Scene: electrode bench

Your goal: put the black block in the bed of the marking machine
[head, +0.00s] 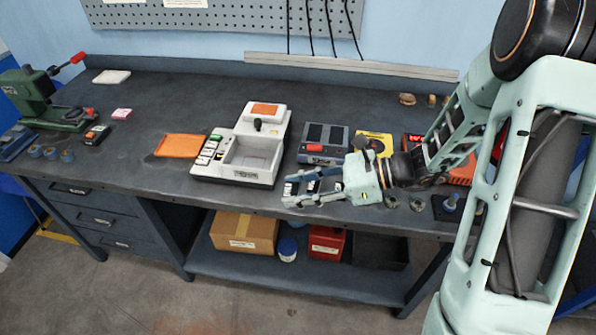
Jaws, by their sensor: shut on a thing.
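My gripper (289,190) reaches in from the right over the front edge of the bench, fingers pointing left. It is shut on a small dark piece (313,187), which I take to be the black block; the fingers partly hide it, and its outline is hard to make out. The white machine (274,119) with a row of keys and an orange top looks like the marking machine. Its grey recessed bed (252,154) faces up and looks empty. The gripper is to the right of the bed and nearer the front edge, apart from the machine.
A grey device with a red part (325,140) and a yellow item (375,142) stand behind my gripper. An orange mat (181,146) lies left of the machine. A green press (40,100) stands at far left. The bench top (170,100) is clear behind the mat.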

